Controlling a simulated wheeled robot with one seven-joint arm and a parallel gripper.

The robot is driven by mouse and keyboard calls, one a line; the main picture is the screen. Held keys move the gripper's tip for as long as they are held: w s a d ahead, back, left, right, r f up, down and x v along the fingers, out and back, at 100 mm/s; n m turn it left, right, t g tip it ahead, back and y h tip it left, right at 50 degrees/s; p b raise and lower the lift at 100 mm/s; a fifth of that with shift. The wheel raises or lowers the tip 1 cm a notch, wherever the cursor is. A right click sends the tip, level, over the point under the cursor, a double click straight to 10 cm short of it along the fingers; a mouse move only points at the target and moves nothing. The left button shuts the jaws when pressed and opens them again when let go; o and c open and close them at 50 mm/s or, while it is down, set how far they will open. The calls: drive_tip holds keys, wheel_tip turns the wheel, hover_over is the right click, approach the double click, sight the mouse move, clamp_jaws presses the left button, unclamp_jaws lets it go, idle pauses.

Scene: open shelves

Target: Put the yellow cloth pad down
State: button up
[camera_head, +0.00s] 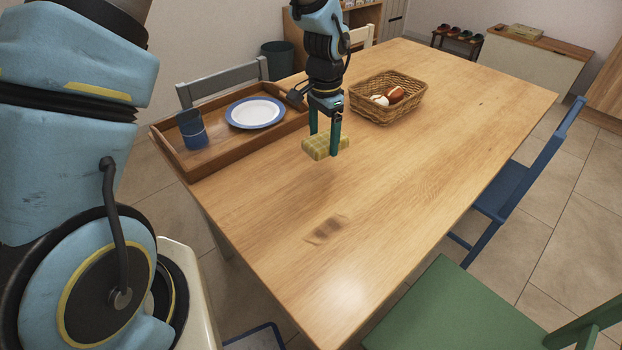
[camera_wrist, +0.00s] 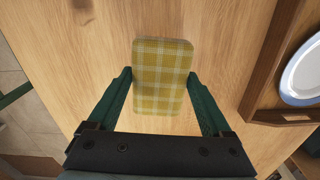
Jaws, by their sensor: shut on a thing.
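The yellow checked cloth pad (camera_head: 322,147) is held between the two green fingers of my gripper (camera_head: 326,136). In the head view it hangs above the wooden table (camera_head: 420,130), with a faint shadow on the wood below. In the wrist view the pad (camera_wrist: 162,78) lies between the fingertips of my gripper (camera_wrist: 161,88), its far end reaching past them. Bare table wood shows around and under the pad. How high the pad is above the table is hard to tell.
A wooden tray (camera_head: 217,152) with a blue cup (camera_head: 192,130) and a blue-rimmed plate (camera_head: 256,112) is to the left. A wicker basket (camera_head: 387,108) with rounded items stands behind right. The table's front and right are clear. Blue (camera_head: 508,190) and green (camera_head: 450,306) chairs stand alongside.

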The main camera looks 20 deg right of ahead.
drive_tip(key=n+b, duration=0.1)
drive_tip(key=b, duration=0.1)
hover_over(308, 164)
wheel_tip(308, 164, down, 9)
drive_tip(key=p, duration=0.2)
drive_tip(key=shift+r+p, duration=0.2)
drive_tip(key=shift+p, duration=0.15)
drive_tip(key=shift+f, duration=0.1)
drive_tip(key=o, duration=1.4)
wheel_tip(308, 164, up, 12)
drive_tip(key=b, duration=0.3)
drive_tip(key=w+a+r+n, duration=0.1)
drive_tip(key=a+r+n, duration=0.15)
drive_tip(key=a, duration=0.65)
drive_tip(key=a+r+n, duration=0.1)
drive_tip(key=a+n, duration=0.3)
drive_tip(key=a, duration=0.6)
drive_tip(key=s+a+n, duration=0.2)
drive_tip(key=a, duration=0.3)
drive_tip(key=s+a+r+n+t, duration=0.1)
drive_tip(key=s+a+n, duration=0.2)
drive_tip(key=a, duration=0.2)
drive_tip(key=s+a+n, duration=0.2)
drive_tip(key=s+a, duration=0.1)
drive_tip(key=a, duration=0.2)
drive_tip(key=shift+a+r+t, duration=0.25)
drive_tip(key=shift+a+t, duration=0.05)
drive_tip(key=shift+a, duration=0.1)
